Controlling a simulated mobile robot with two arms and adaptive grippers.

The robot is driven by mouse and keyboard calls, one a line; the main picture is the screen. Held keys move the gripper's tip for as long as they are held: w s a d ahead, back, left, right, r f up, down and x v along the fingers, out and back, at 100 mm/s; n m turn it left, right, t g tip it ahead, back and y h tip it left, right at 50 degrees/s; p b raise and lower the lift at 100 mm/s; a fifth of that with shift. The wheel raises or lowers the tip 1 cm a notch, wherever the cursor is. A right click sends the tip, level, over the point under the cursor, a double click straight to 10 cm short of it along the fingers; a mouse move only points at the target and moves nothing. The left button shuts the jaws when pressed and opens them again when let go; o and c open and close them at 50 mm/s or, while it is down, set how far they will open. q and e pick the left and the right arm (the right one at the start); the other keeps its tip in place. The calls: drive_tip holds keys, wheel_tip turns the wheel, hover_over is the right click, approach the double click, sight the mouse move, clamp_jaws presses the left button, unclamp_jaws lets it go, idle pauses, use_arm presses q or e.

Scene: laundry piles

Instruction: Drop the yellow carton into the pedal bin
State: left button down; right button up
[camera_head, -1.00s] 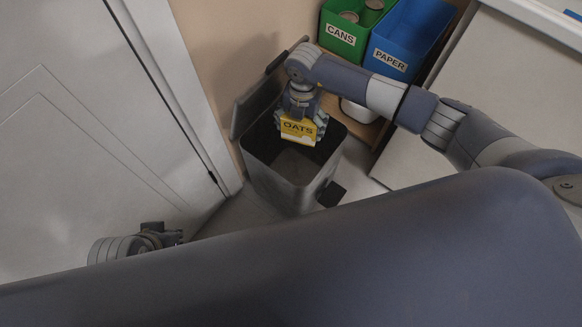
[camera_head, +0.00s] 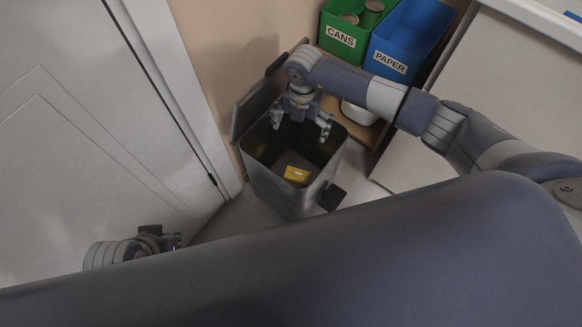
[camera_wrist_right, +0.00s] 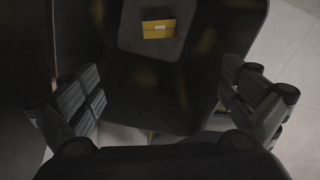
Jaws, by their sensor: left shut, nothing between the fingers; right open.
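The yellow carton (camera_head: 297,175) is down inside the pedal bin (camera_head: 278,192), whose lid stands open against the wall. It also shows in the right wrist view (camera_wrist_right: 158,29), on the bin's floor or just above it; I cannot tell which. My right gripper (camera_head: 301,124) is open and empty over the bin's mouth, its fingers spread apart; both fingers show in the right wrist view (camera_wrist_right: 168,100). My left gripper (camera_head: 172,241) is low at the left, near the door, partly cut off by my own body, well away from the bin.
A green CANS box (camera_head: 341,38) with cans in it and a blue PAPER box (camera_head: 390,61) stand on a wooden shelf behind the bin. A white door (camera_head: 90,120) is at the left. The bin's black pedal (camera_head: 332,196) sticks out at its front right.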

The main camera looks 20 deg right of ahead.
wheel_tip(320, 180, up, 7)
idle(0.3)
idle(0.5)
